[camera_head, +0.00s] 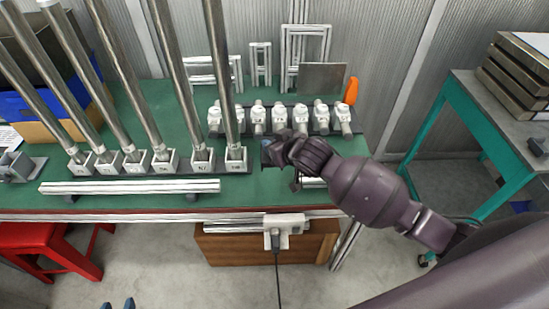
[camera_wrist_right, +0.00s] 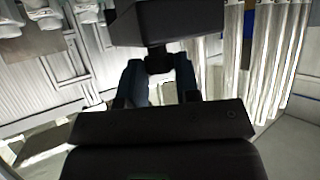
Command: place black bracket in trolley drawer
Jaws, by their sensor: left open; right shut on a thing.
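My right arm reaches in from the right in the head view, with its right gripper (camera_head: 271,156) over the front of the green bench, its fingers partly hidden. In the right wrist view the right gripper (camera_wrist_right: 158,88) is shut on a dark part, which I take as the black bracket (camera_wrist_right: 166,22). The bracket is off the bench and partly cut by the picture's top edge. Two blue fingertips of my left gripper (camera_head: 118,304) show apart and empty at the bottom edge of the head view. I cannot make out an open trolley drawer.
The green bench (camera_head: 285,185) carries tall steel tubes (camera_head: 165,75) in numbered white blocks, and a row of white fittings (camera_head: 258,118). An orange piece (camera_head: 352,90) stands behind. A red stool (camera_head: 45,245) is front left. A teal-framed table (camera_head: 470,115) stands right.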

